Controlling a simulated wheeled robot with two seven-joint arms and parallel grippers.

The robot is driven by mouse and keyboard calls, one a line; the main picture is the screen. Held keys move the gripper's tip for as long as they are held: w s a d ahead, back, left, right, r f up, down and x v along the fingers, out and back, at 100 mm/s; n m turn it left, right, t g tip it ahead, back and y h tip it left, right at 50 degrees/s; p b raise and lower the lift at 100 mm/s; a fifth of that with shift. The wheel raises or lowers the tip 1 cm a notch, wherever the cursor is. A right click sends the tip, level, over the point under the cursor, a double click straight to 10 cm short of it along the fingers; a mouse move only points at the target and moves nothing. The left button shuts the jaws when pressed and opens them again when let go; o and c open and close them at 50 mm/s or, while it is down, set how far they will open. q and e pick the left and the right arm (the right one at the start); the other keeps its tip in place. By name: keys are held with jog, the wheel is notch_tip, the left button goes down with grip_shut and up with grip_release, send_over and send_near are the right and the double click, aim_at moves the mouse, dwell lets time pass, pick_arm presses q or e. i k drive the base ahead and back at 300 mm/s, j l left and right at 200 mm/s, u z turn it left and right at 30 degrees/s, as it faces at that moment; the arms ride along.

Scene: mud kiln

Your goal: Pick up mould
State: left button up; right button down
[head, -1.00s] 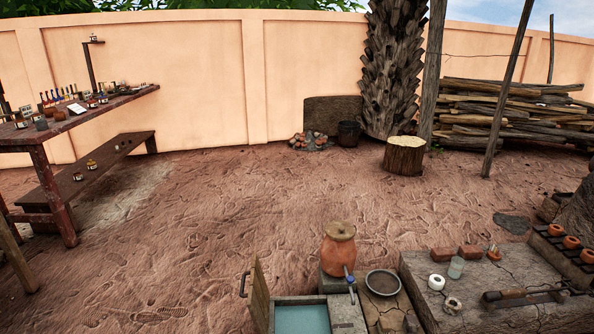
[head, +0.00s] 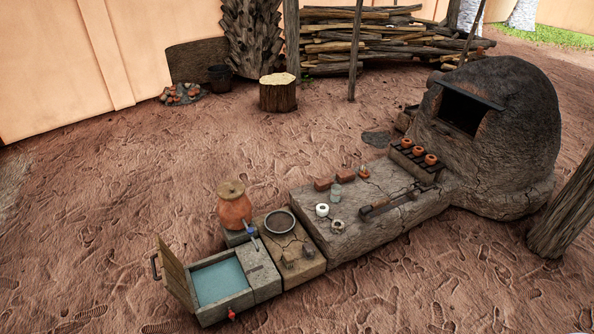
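Neither of my grippers shows in the head view. I cannot tell for certain which thing is the mould. On the low mud platform (head: 373,226) stand a white round piece with a dark hole (head: 322,210), a small pale ring-shaped piece (head: 338,227) and a pale greenish cup (head: 335,195). Two reddish bricks (head: 323,184) and a small orange piece (head: 363,171) lie along its back edge. A long dark tool (head: 390,204) lies towards its right end.
A domed mud kiln (head: 500,125) with small orange pots (head: 418,152) before it stands right. Left of the platform are a water trough (head: 220,282), a lidded clay jar (head: 235,206) and a dark round pan (head: 280,222). A post (head: 570,215) stands far right. Open ground lies left and in front.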

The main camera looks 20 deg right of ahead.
aim_at(337, 225)
jog(key=z, duration=1.05)
jog(key=i, duration=0.2)
